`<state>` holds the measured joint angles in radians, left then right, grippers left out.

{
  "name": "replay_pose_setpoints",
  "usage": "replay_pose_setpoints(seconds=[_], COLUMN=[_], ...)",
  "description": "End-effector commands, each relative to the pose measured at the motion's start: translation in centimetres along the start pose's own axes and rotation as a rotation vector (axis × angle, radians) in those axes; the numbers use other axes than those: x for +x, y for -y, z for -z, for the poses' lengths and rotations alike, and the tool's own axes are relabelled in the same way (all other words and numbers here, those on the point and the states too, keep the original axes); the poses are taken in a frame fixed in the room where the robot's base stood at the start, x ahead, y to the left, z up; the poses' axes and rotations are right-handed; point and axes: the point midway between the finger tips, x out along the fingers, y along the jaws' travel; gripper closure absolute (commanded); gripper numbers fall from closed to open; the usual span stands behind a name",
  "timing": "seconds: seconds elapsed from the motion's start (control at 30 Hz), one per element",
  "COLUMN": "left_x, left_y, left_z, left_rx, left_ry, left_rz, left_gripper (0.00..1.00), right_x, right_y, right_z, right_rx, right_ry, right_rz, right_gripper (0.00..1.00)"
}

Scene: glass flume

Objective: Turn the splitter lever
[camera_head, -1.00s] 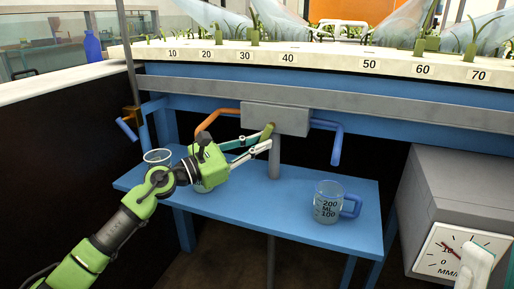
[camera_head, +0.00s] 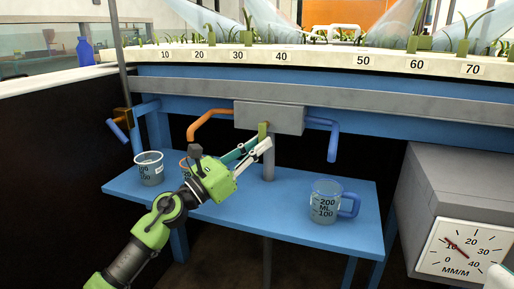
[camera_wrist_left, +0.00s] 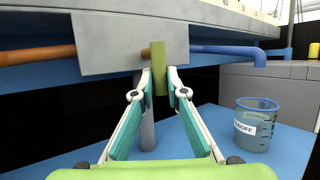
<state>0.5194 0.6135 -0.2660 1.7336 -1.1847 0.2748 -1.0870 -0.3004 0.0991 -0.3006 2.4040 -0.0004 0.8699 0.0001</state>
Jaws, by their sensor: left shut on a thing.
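The splitter lever (camera_head: 262,129) is a short olive-green bar on the front of a grey splitter box (camera_head: 285,118). An orange pipe (camera_head: 212,118) leaves the box on the left and a blue pipe (camera_head: 333,138) on the right. My left gripper (camera_head: 262,145) is shut on the lever. In the left wrist view the lever (camera_wrist_left: 158,56) stands nearly upright between the fingertips (camera_wrist_left: 159,76). Only a bit of my right gripper (camera_head: 499,277) shows at the lower right corner; its jaws cannot be judged.
An orange-rimmed jug (camera_head: 184,162) is partly hidden by my left gripper. A grey dial box (camera_head: 440,185) stands at the right.

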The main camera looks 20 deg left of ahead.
Motion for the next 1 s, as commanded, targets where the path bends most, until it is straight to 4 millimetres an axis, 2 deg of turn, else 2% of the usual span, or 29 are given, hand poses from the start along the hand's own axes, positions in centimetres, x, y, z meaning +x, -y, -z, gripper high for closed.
replay_pose_setpoints(seconds=[0.37,0.4,0.77,0.87,1.0], left_x=[0.0,0.0,-0.1,-0.7,-2.6], left_y=[0.0,0.0,0.0,0.0,0.0], left_z=[0.1,0.1,0.0,0.1,0.2], left_rx=[-0.003,-0.003,-0.002,-0.004,-0.003], left_ry=[0.001,0.001,0.001,0.001,-0.002], left_rz=[-0.001,-0.001,-0.001,-0.002,-0.001], left_gripper=[1.00,0.79,0.79,0.79,0.79], right_x=[0.2,0.2,-0.1,0.0,0.0], right_y=[0.0,-0.1,-0.2,-0.1,-0.1], right_z=[0.2,0.2,0.0,0.0,0.0], right_rx=[-0.001,-0.001,-0.003,-0.002,-0.002], right_ry=[-0.009,-0.008,-0.001,-0.002,-0.003], right_rz=[-0.002,-0.002,-0.009,-0.007,-0.006], right_gripper=[0.70,0.70,0.70,0.70,0.70])
